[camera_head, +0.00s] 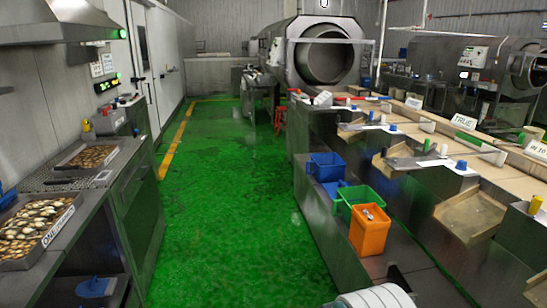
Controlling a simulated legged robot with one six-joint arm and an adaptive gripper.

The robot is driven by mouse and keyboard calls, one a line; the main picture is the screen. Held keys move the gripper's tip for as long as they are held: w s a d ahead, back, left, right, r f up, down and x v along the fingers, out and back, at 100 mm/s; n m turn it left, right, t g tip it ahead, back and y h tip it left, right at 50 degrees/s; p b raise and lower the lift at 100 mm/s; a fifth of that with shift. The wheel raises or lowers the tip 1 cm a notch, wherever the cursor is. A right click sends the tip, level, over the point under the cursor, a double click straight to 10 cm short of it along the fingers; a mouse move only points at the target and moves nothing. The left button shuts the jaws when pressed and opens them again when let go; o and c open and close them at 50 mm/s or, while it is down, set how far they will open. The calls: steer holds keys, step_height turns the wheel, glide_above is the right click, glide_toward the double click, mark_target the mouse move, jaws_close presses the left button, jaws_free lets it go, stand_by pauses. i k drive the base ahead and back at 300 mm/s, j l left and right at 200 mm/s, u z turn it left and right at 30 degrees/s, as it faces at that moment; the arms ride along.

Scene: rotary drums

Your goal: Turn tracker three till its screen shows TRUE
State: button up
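No object labelled tracker three can be read in the head view. A white sign reading TRUE (464,122) stands on the long sorting table at the right. A small dark display with green lit marks (106,85) is on the left wall; its text is too small to read. A large open steel drum (327,62) stands at the back, and a second drum machine (478,62) is at the back right. A white rounded part at the bottom edge looks like my arm; my gripper cannot be made out.
Blue (326,167), green (357,199) and orange (369,230) bins line the right table's aisle side. Trays of shellfish (72,208) sit on the left counter, one with a sign beginning ONE (58,226). The green floor (232,190) between is clear.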

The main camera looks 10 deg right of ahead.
mark_target(462, 164)
steer(key=i+z, duration=0.15)
steer(key=i, duration=0.55)
steer(key=i+j+z, duration=0.15)
steer(key=i, duration=0.55)
steer(key=i+z, duration=0.45)
steer(key=i+j+z, duration=0.2)
steer(key=i+z, duration=0.25)
steer(key=i+j+z, duration=0.25)
steer(key=z, duration=0.2)
steer(key=i+j+z, duration=0.4)
steer(key=k+j, duration=0.05)
steer(key=k, duration=0.05)
